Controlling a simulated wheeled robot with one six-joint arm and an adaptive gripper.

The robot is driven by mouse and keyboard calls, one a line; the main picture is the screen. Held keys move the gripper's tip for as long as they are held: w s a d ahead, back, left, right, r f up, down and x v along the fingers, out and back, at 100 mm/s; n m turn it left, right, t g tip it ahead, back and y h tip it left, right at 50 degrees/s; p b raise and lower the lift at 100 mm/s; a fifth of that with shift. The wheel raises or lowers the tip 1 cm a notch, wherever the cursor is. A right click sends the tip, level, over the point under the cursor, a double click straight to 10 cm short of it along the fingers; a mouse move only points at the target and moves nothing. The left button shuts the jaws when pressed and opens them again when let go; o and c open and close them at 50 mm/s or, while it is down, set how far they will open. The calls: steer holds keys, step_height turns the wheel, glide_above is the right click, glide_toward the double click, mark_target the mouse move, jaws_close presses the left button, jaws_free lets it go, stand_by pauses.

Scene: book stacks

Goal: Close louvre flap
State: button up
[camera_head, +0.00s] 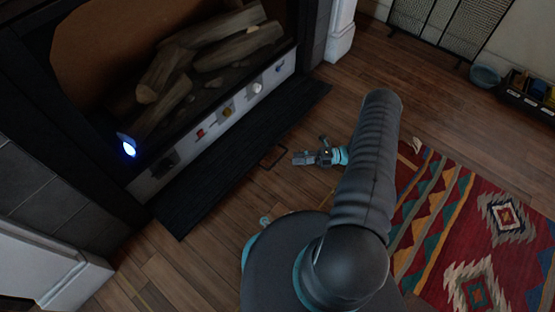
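The louvre flap (215,178) is a long dark slatted panel along the foot of the fireplace. It is folded out, lying low and roughly flat in front of the control strip. A thin dark loop handle (273,157) sticks out from its outer edge. My gripper (296,159) is just right of the handle, low over the wood floor, with its end pointing left toward it. A small gap shows between them. The gripper is small and dark here, so its finger opening is unclear. My arm hides part of the floor on the right.
The fireplace holds several logs (165,75). A patterned rug (490,235) lies at right. A mesh screen (450,25) and blue bowl (485,76) stand at the back.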

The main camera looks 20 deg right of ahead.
mark_target(278, 159)
steer(key=a, duration=0.5)
steer(key=w+a, duration=0.1)
steer(key=a, duration=0.2)
steer(key=shift+w+a+r, duration=0.1)
steer(key=shift+a, duration=0.05)
steer(key=shift+c, duration=0.2)
jaws_close()
